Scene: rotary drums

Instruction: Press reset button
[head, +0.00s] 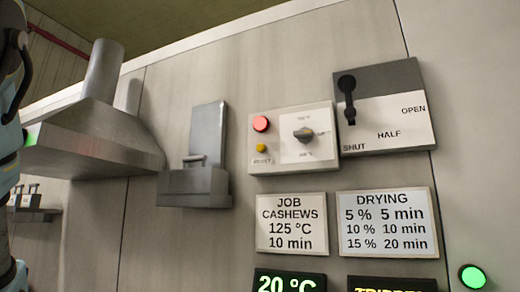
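In the head view, a light control box (285,166) is mounted on the wall right of centre. A small yellow button (261,147) sits at its lower left, above a small label that seems to read RESET. A larger red round lamp or button (261,123) is above it. A dark rotary knob (303,134) is on the box's right half. Nothing touches the box. My gripper is out of view; only part of my arm shows at the left edge.
A lever panel (405,105) marked OPEN, HALF, SHUT is right of the box. JOB (291,224) and DRYING (388,223) signs hang below. Dark displays show 20 °C (286,284) and apparently TRIPPED (390,288). A grey bracket (205,150) and metal hood (85,135) protrude at left. A green light (472,277) is lower right.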

